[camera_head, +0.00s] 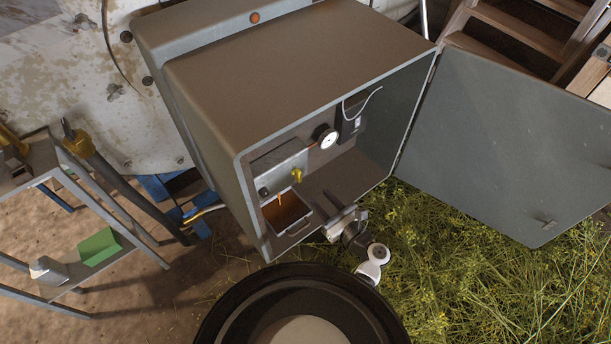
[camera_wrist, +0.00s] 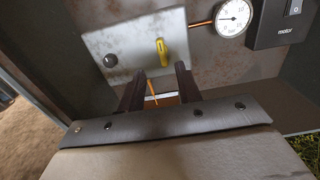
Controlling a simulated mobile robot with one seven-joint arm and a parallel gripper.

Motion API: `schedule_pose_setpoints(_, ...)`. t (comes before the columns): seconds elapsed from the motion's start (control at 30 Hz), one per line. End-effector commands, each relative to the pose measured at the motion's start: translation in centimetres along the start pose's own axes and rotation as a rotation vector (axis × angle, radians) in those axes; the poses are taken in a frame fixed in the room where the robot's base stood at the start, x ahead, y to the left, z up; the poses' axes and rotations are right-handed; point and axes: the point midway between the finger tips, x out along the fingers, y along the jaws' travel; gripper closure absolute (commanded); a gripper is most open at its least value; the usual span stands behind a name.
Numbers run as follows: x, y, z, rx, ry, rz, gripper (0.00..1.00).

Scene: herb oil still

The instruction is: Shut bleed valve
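The bleed valve with a yellow handle (camera_head: 297,174) sits on a metal plate (camera_head: 278,170) at the back of the open cabinet. In the wrist view its yellow handle (camera_wrist: 162,52) stands nearly upright, just above and between my fingertips. An orange-brown stream (camera_head: 282,199) runs down below the plate into a tray of brown liquid (camera_head: 287,213). My gripper (camera_head: 328,230) is at the cabinet's front opening, apart from the handle. In the wrist view my gripper (camera_wrist: 157,75) has its two dark fingers spread with nothing between them. The wrist body hides most of the tray there.
A round gauge (camera_head: 327,139) and a dark motor switch box (camera_head: 351,121) are right of the plate. The cabinet door (camera_head: 490,140) stands open to the right over cut herbs (camera_head: 440,270). A metal shelf rack (camera_head: 70,225) stands at left.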

Motion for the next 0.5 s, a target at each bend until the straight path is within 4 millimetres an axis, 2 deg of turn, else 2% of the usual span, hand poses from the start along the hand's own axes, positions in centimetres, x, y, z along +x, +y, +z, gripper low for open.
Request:
schedule_pose_setpoints(0.1,2.8,0.0,0.3,0.0,-0.001,0.004,0.66)
schedule_pose_setpoints(0.3,6.9,-0.1,0.3,-0.001,0.0,0.003,0.66)
schedule_pose_setpoints(0.5,9.7,-0.1,0.2,-0.002,0.001,0.001,0.66)
